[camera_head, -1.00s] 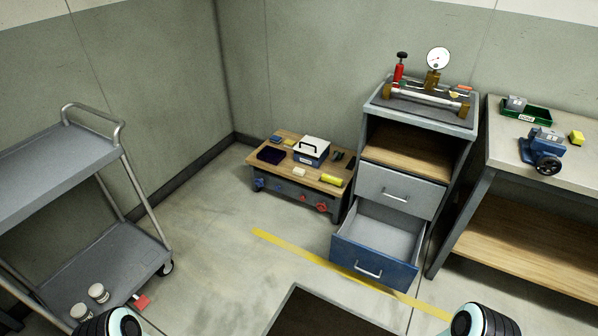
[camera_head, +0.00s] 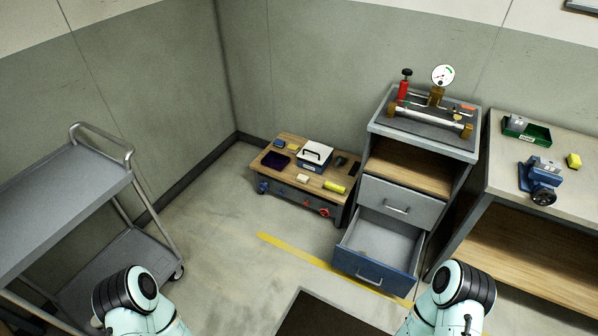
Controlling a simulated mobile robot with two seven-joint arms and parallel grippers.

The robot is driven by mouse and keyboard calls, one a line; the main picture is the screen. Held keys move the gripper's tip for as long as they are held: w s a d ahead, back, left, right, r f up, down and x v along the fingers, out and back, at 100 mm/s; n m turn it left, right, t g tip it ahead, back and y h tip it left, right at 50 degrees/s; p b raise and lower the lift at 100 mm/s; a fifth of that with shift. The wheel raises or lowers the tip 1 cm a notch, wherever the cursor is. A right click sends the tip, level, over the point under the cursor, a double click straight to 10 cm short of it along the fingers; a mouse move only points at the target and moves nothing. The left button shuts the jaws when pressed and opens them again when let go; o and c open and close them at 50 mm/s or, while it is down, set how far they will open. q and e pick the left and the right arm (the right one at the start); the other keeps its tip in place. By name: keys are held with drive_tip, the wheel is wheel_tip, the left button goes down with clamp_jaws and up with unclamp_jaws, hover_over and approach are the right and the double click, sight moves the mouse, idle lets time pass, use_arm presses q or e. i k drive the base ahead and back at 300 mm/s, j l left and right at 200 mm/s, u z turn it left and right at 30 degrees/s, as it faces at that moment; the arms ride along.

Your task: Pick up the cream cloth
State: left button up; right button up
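A small cream block-like item (camera_head: 303,179), which looks like the folded cream cloth, lies on the wooden top of the low bench (camera_head: 275,152). It sits in front of a white and blue box with a black handle (camera_head: 315,155) and left of a yellow roll (camera_head: 335,187). It is too small to make out its folds. Parts of both my arms show at the bottom of the view, far from the bench. Neither of my grippers is in view.
An open, empty blue drawer (camera_head: 372,270) juts out right of the bench, under a cabinet bearing a gauge rig (camera_head: 430,112). A grey trolley (camera_head: 60,205) stands at left. A workbench (camera_head: 575,150) is at right. Floor before the bench is clear.

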sight(303, 178)
drive_tip(key=i+j, duration=0.2)
drive_tip(key=i, duration=0.35)
drive_tip(key=i+j, duration=0.15)
drive_tip(key=i, duration=0.35)
drive_tip(key=i+j, duration=0.2)
drive_tip(key=i, duration=0.35)
drive_tip(key=i+j, duration=0.2)
drive_tip(key=i, duration=0.35)
drive_tip(key=i+j, duration=0.2)
drive_tip(key=i, duration=0.3)
drive_tip(key=u, duration=0.05)
